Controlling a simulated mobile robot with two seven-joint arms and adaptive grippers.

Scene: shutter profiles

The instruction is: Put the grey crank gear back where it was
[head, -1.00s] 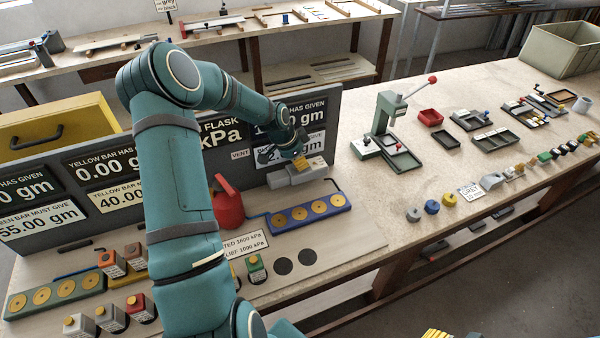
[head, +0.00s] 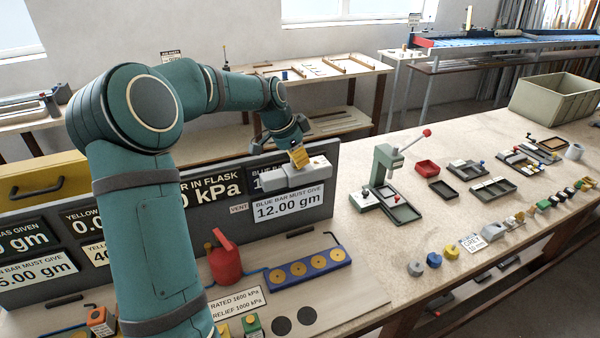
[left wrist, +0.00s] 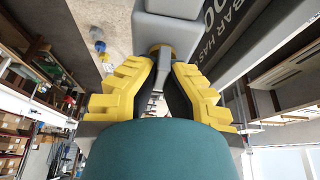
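A grey block-like part (head: 290,177), which I take for the grey crank gear, is in my left gripper (head: 299,157). It is held up in front of the top right of the grey display panel, above the 12.00 gm sign. In the left wrist view, the yellow fingers of my left gripper (left wrist: 161,88) close on a narrow grey piece below a brass-coloured collar. The grey body (left wrist: 162,28) extends beyond it. The fingers hide part of the grip. My right gripper is not in view.
The display panel (head: 318,222) stands behind a red can (head: 224,262) and a blue tray with brass discs (head: 307,271). A green lever press (head: 383,165) stands on the bench to the right. Small coloured parts (head: 433,260) line the front edge near a card (head: 472,243).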

